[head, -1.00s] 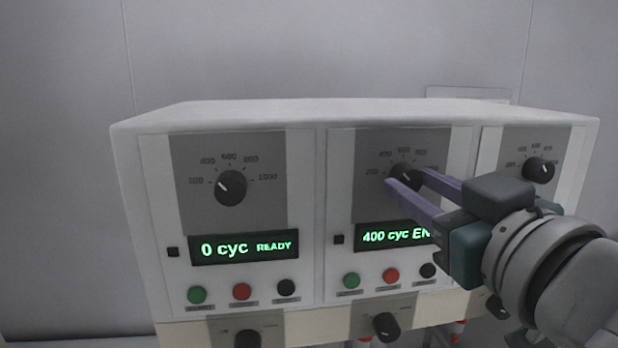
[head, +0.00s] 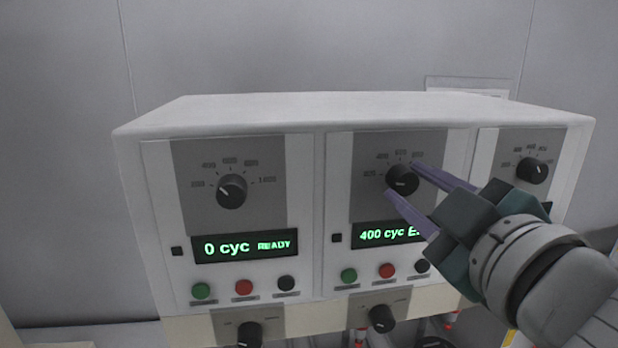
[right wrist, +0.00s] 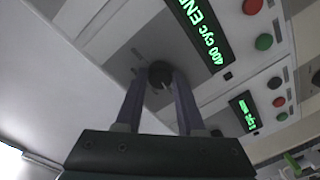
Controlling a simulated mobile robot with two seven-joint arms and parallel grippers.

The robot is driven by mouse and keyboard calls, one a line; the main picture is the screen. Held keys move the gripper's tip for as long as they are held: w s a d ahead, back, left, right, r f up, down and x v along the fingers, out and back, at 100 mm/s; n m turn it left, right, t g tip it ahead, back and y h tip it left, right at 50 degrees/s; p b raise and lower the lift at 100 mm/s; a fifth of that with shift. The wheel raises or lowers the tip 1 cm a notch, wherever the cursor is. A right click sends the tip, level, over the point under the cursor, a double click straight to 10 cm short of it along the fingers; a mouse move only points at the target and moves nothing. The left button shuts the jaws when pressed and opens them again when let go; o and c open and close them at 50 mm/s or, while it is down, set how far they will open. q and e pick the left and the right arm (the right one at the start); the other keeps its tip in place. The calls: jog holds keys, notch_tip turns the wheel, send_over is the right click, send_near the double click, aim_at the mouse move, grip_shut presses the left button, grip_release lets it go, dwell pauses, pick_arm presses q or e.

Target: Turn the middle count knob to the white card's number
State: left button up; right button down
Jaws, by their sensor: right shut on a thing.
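The middle count knob (head: 402,180) is a black round dial on the grey plate of the middle panel; it also shows in the right wrist view (right wrist: 160,75). Its green display (head: 391,234) starts with "400 cyc", and my gripper covers its end. My right gripper (head: 402,181) is shut on this knob, one purple finger on each side; its fingers also show in the right wrist view (right wrist: 160,82). The knob's pointer is hard to read in the head view. I cannot make out a white card with a number. My left gripper is not in view.
The left knob (head: 231,190) sits above a display (head: 246,245) reading "0 cyc READY". The right knob (head: 532,170) is close beyond my gripper. Green, red and black buttons line the panels below. Lower knobs (head: 381,318) stick out underneath. A pale framed plate (head: 468,86) is behind the box.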

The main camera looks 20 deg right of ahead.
dwell(0.4)
jog(key=c, duration=0.5)
grip_release()
jog(key=shift+s, duration=0.25)
jog(key=shift+s+a+r+b, duration=0.1)
jog(key=shift+s+a+b, duration=0.3)
jog(key=shift+s, duration=1.15)
jog(key=shift+s+a+r+b, duration=0.1)
jog(key=shift+s+a+b, duration=0.35)
jog(key=shift+s, duration=1.1)
jog(key=shift+s+a+b, duration=0.1)
jog(key=shift+s+b, duration=0.55)
jog(key=shift+s, duration=0.9)
